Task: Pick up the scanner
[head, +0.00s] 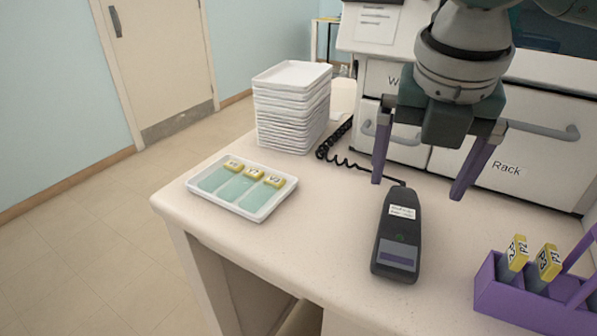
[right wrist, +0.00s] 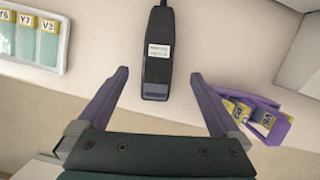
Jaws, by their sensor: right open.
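The scanner (head: 397,236) is a dark grey handheld device with a white label and a small screen. It lies on the pale bench top, and a black coiled cord runs from its far end. It also shows in the right wrist view (right wrist: 157,55), ahead of and between the fingers. My right gripper (head: 416,190) is open and empty, with its purple fingers spread above the scanner's far end. In the right wrist view my right gripper (right wrist: 160,90) does not touch the scanner. My left gripper is not in view.
A white tray (head: 246,209) with several yellow-tipped slides lies left of the scanner. A stack of white trays (head: 291,107) stands behind it. A purple rack (head: 528,310) with slides stands at the right. White drawers (head: 500,168) close off the back.

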